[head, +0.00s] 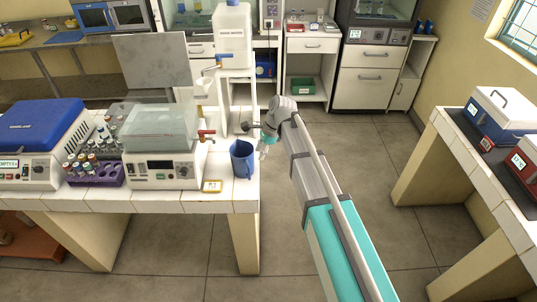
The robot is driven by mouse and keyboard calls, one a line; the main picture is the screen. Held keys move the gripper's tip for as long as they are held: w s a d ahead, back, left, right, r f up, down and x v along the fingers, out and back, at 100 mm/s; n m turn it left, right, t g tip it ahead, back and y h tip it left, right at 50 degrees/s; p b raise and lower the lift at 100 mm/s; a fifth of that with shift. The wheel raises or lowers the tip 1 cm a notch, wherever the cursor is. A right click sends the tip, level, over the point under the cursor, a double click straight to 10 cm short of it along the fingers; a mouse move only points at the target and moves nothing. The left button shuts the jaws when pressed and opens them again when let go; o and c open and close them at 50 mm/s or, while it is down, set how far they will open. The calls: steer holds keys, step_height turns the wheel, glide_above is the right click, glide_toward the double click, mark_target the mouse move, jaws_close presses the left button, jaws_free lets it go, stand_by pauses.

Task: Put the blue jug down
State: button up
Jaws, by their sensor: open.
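The blue jug (242,158) stands upright on the white tiled bench (140,200), close to its right end. Its handle is on its right side, facing my gripper. My gripper (263,152) is just right of the jug, past the bench's right edge, at about the height of the jug's rim. It is open and holds nothing. The fingers look apart from the jug, though they are small here and the exact gap is hard to tell.
An incubator with a clear lid (160,150) and a purple tube rack (95,172) stand further left. A white water container (232,38) with a tap is behind. Open floor (345,150) lies to the right.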

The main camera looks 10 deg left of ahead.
steer(key=shift+d, duration=0.1)
steer(key=s+d+n+h, duration=0.1)
steer(key=s+d+n, duration=0.3)
steer(key=d, duration=0.7)
steer(key=s+d+f+n+t+h, duration=0.1)
steer(key=s+d+n, duration=0.3)
steer(key=d, duration=0.8)
steer(key=s+d+n+t+h, duration=0.1)
steer(key=s+d+n, duration=0.3)
steer(key=d, duration=0.8)
steer(key=shift+s+d+f+h, duration=0.25)
steer(key=shift+s+f+h, duration=0.1)
steer(key=shift+h, duration=0.15)
steer(key=shift+r, duration=0.1)
step_height(320, 180, up, 7)
steer(key=p, duration=0.7)
